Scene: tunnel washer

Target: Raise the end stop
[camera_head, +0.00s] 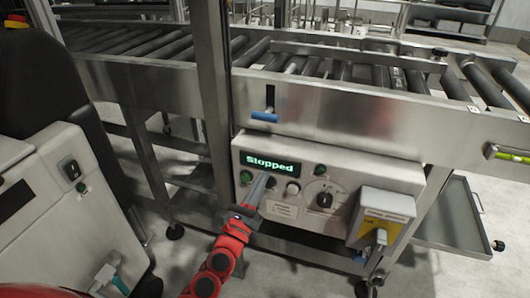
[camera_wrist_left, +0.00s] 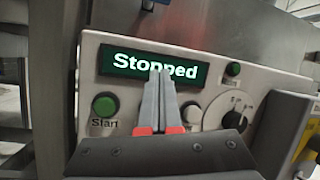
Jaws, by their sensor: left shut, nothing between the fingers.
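A blue handle (camera_head: 265,117) sits at the lower end of a dark vertical slot in the conveyor's steel side rail; I cannot tell for certain that it works the end stop. In the left wrist view, a bit of blue (camera_wrist_left: 148,4) shows at the top edge. My left gripper (camera_head: 264,178) is shut and empty, below the handle and in front of the control panel (camera_head: 318,165). Its fingertips (camera_wrist_left: 160,76) overlap the lower edge of the green "Stopped" display (camera_head: 270,163). I cannot tell whether they touch the panel. My right gripper is out of view.
The panel carries a green Start button (camera_wrist_left: 105,105), other buttons and a rotary knob (camera_head: 324,199). A grey-yellow box (camera_head: 381,218) juts out at its right. A steel post (camera_head: 213,90) stands left of the handle. Conveyor rollers (camera_head: 345,68) run above.

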